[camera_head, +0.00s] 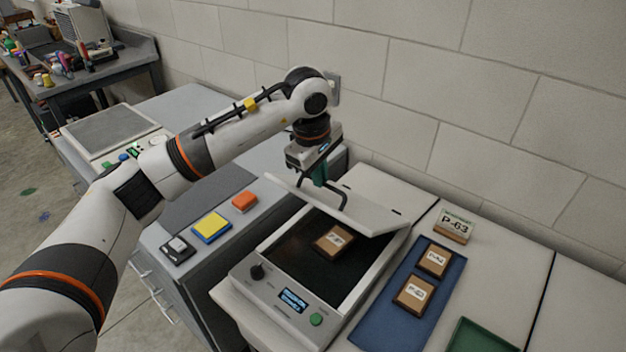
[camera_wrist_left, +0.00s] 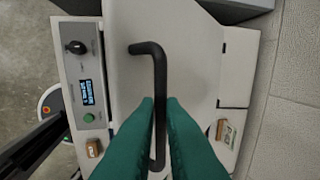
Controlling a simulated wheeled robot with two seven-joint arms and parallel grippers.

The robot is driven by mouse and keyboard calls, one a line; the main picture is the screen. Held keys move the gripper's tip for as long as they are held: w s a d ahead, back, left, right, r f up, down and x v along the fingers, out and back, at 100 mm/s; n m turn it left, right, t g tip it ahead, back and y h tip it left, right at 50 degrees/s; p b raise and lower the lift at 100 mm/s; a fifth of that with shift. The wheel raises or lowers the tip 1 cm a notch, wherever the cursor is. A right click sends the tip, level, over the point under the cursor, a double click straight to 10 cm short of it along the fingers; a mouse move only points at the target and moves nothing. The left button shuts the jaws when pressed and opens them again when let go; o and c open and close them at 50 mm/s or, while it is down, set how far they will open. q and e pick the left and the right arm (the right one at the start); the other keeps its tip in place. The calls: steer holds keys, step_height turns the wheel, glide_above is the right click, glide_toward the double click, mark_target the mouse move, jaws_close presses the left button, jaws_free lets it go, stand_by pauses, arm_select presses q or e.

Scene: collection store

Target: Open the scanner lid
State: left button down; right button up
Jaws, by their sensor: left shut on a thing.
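The scanner (camera_head: 290,318) stands on the counter with a knob, a lit display and a green button on its front panel. Its pale lid (camera_head: 370,215) is raised at a tilt, hinged toward the wall, and the dark glass (camera_head: 300,245) shows below it. A brown labelled block (camera_head: 334,240) lies on the glass. My left gripper (camera_head: 322,178) is at the lid, shut on the black lid handle (camera_head: 342,196). In the left wrist view the green fingers (camera_wrist_left: 160,105) close on both sides of the handle (camera_wrist_left: 158,75). My right gripper does not show.
A blue tray (camera_head: 385,322) with two labelled blocks lies right of the scanner, with a P-63 block (camera_head: 454,226) behind it. A green tray (camera_head: 480,337) is at the front right. Yellow (camera_head: 212,227) and orange (camera_head: 245,201) items lie on the left counter. A wall rises behind.

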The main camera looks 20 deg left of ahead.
arm_select(q)
steer(key=shift+d+f, duration=0.1)
steer(key=shift+f, duration=0.25)
steer(key=c, duration=1.7)
jaws_free()
steer(key=shift+w+d, duration=0.1)
steer(key=shift+w, duration=0.1)
steer(key=shift+o, duration=0.9)
steer(key=shift+w+d+f, duration=0.1)
steer(key=shift+w+f, duration=0.1)
steer(key=shift+w, duration=0.2)
steer(key=shift+w+d, duration=0.1)
steer(key=shift+w, duration=0.15)
steer(key=shift+s+r, duration=0.1)
steer(key=shift+s, duration=0.1)
steer(key=shift+s+a+r, duration=0.1)
steer(key=shift+a, duration=0.1)
